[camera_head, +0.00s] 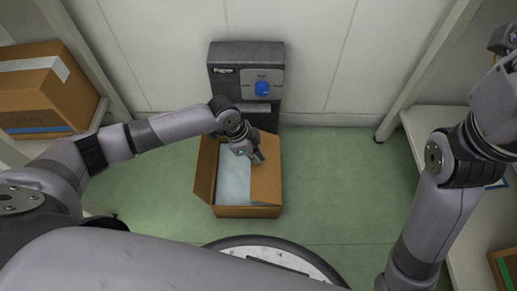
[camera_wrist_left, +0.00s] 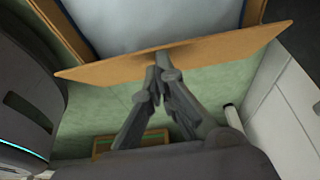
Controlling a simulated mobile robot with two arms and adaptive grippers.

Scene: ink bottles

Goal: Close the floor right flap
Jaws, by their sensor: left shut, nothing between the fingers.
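An open brown cardboard box (camera_head: 247,211) stands on the green floor, with a pale sheet or filling inside. Its left flap (camera_head: 205,172) stands open, leaning outward. Its right flap (camera_head: 266,182) leans inward over the right part of the opening. In the left wrist view the flap (camera_wrist_left: 225,50) runs as a tilted brown panel across the top. My left gripper (camera_head: 257,157) is shut and empty at the flap's far end. Its fingertips (camera_wrist_left: 162,62) appear to touch the flap's face or edge. My right arm is at the right, with its gripper (camera_head: 503,40) cut off by the picture edge.
A dark machine with a blue knob (camera_head: 262,88) stands against the wall just behind the box. A shelf at left holds another carton (camera_head: 45,92). A pale shelf (camera_head: 425,130) stands at right. The floor right of the box is clear.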

